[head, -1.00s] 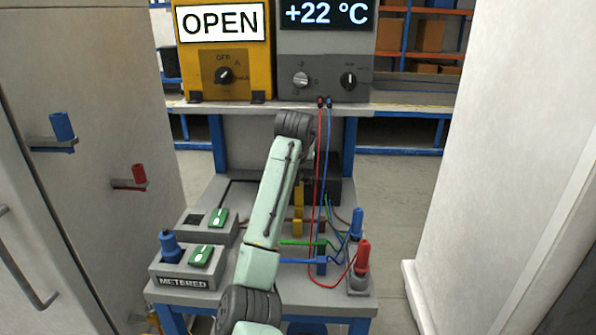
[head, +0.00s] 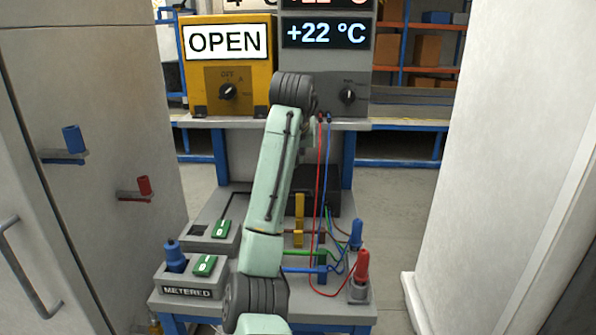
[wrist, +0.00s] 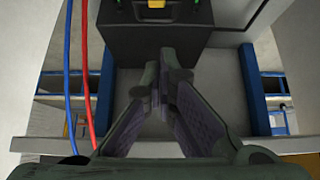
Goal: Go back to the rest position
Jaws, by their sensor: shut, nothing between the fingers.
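My gripper (wrist: 161,85) shows in the wrist view with its fingers together and nothing between them. Beyond the fingertips is a dark box (wrist: 155,35) with a yellow part on its top. In the head view my arm rises over the middle of the workbench (head: 280,312), and it hides my gripper there. The arm's upper joint stands in front of the grey panel (head: 327,85) that reads +22 °C.
Red (head: 319,190) and blue (head: 327,180) cables hang beside my arm. Blue (head: 356,234) and red (head: 362,267) plugs stand at the bench's right. A yellow box (head: 228,66) reads OPEN. Pale cabinets stand at left (head: 85,230) and right (head: 505,150).

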